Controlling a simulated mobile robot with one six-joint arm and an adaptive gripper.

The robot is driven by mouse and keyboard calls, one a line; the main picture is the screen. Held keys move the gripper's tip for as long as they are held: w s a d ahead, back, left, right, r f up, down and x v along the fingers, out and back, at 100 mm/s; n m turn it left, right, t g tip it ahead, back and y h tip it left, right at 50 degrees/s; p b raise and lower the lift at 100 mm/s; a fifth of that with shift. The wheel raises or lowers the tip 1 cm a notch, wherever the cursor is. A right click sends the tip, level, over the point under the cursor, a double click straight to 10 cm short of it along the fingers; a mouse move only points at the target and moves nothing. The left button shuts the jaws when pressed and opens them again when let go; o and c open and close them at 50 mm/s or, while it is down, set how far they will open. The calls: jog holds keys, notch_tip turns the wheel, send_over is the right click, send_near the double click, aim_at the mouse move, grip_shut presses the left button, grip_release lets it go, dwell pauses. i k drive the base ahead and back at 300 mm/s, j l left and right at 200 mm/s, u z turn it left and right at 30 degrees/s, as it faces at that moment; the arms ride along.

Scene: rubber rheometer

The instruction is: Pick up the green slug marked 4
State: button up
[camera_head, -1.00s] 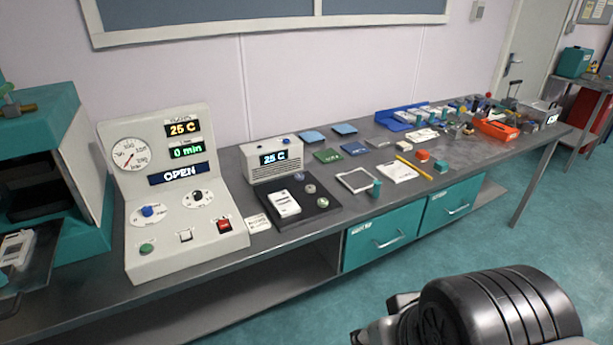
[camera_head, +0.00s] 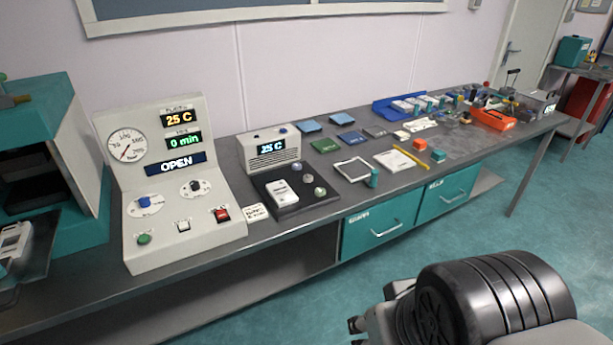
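A flat dark green square (camera_head: 325,145) lies on the bench behind the black plate. It is the only flat green piece I can make out, and no number can be read on it. A small teal cylinder (camera_head: 373,178) stands near the bench's front edge. A teal block (camera_head: 438,156) lies farther right. I cannot tell which of these is the slug marked 4. The end of my gripper (camera_head: 357,326) shows at the bottom, low in front of the bench and well apart from these pieces. My arm partly hides it, and its opening is unclear.
The control panel (camera_head: 178,225) and a small display box (camera_head: 270,153) stand at the left of the bench. A black plate (camera_head: 318,199) holds a white device (camera_head: 282,194). A blue tray (camera_head: 385,107) and an orange tray (camera_head: 493,120) stand farther right. Floor in front is clear.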

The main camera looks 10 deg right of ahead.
aim_at(320, 192)
jog(key=l+u, duration=0.15)
jog(key=l, duration=0.15)
jog(key=i+j, duration=0.2)
jog(key=i, duration=0.3)
jog(key=i+j+z, duration=0.1)
jog(key=i, duration=0.45)
jog(key=i+j, duration=0.3)
jog(key=i, duration=0.2)
